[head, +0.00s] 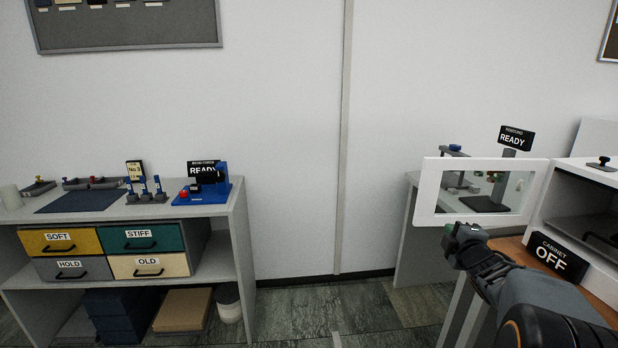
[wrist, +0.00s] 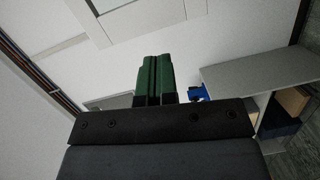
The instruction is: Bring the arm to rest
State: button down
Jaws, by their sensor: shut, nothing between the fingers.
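My gripper (head: 462,234) is at the right of the head view, at the end of my arm, just in front of the lower edge of an open white door with a window (head: 430,190). I cannot tell whether it touches the door. In the wrist view my gripper's green fingers (wrist: 154,80) are together with nothing between them.
The white cabinet (head: 564,206) with an OFF sign (head: 553,254) stands on a wooden-topped table at the right. A grey shelf unit (head: 238,215) with labelled drawers and a blue READY device (head: 216,190) stands at the left. The floor (head: 310,310) between is clear.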

jog(key=s+d+f+m+g+h, duration=0.3)
jog(key=f+m+g, duration=0.2)
jog(key=f+m, duration=0.15)
jog(key=s+a+f+m+g+p, duration=0.2)
jog(key=s+a+m+g+p, duration=0.1)
jog(key=s+a+m+g, duration=0.25)
jog(key=s+a+r+g+y+p, duration=0.1)
jog(key=s+a+r+y+p, duration=0.1)
jog(key=s+a, duration=0.2)
jog(key=s+a+r+m+g+y+p, duration=0.1)
jog(key=s+a+r+y+p, duration=0.1)
jog(key=a, duration=0.8)
jog(key=s+a+r+m+g+y+p, duration=0.1)
jog(key=s+a+r+y+p, duration=0.1)
jog(key=s+a, duration=0.5)
jog(key=shift+a+r+p, duration=0.5)
jog(key=shift+r+p, duration=0.4)
jog(key=shift+p, duration=0.2)
jog(key=shift+s, duration=0.1)
